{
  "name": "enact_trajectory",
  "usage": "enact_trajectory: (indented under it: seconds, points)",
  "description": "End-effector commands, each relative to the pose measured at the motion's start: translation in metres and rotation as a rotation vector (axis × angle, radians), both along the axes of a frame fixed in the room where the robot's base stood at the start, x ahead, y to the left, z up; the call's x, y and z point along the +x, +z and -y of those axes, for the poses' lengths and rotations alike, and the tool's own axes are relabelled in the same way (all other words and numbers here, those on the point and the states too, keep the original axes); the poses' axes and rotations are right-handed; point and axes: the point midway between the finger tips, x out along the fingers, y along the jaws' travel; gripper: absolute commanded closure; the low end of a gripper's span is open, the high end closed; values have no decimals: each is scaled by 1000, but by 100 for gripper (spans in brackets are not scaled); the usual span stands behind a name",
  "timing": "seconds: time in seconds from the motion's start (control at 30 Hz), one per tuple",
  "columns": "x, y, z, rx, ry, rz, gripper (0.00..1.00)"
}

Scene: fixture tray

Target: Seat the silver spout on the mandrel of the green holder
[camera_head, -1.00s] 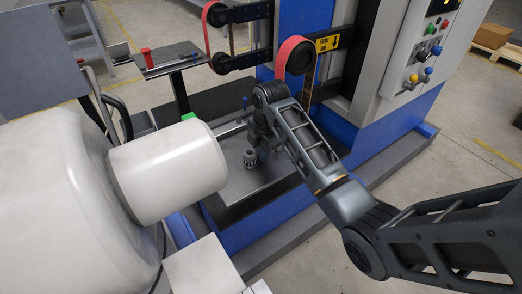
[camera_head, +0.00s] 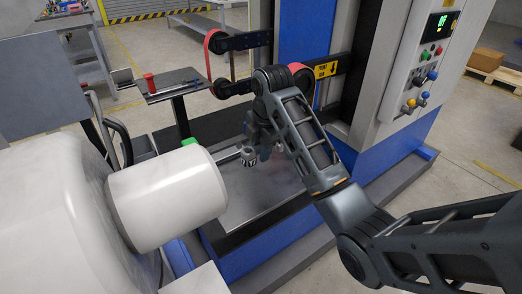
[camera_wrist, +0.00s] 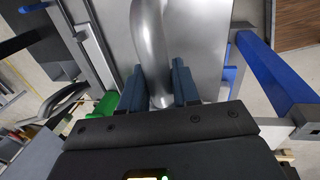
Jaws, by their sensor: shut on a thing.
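The silver spout (camera_wrist: 150,45) is a curved, shiny tube between the two blue finger pads of my gripper (camera_wrist: 158,88) in the wrist view. My gripper is shut on it. In the head view, my gripper (camera_head: 262,145) is partly hidden by my arm, and the spout's ribbed end (camera_head: 248,158) shows below it, above the metal plate. The green holder (camera_head: 190,142) is mostly hidden behind the white machine head, left of my gripper. It also shows in the wrist view (camera_wrist: 104,105). A pale bar (camera_head: 228,153) reaches from near it toward my gripper; I cannot tell if it is the mandrel.
The metal plate (camera_head: 260,196) below my gripper is clear. The white machine head (camera_head: 165,195) stands close on the left. Red-rimmed wheels (camera_head: 218,88) and a grey machine with a control panel (camera_head: 425,70) stand behind and right. A small side table (camera_head: 185,86) holds a red piece.

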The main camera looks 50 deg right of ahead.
Motion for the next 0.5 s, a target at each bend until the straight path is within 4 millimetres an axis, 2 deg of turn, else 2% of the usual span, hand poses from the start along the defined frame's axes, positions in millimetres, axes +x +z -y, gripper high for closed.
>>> enact_trajectory:
  seconds: [0.5]
  points:
    - [0,27,0,0,0,2,100]
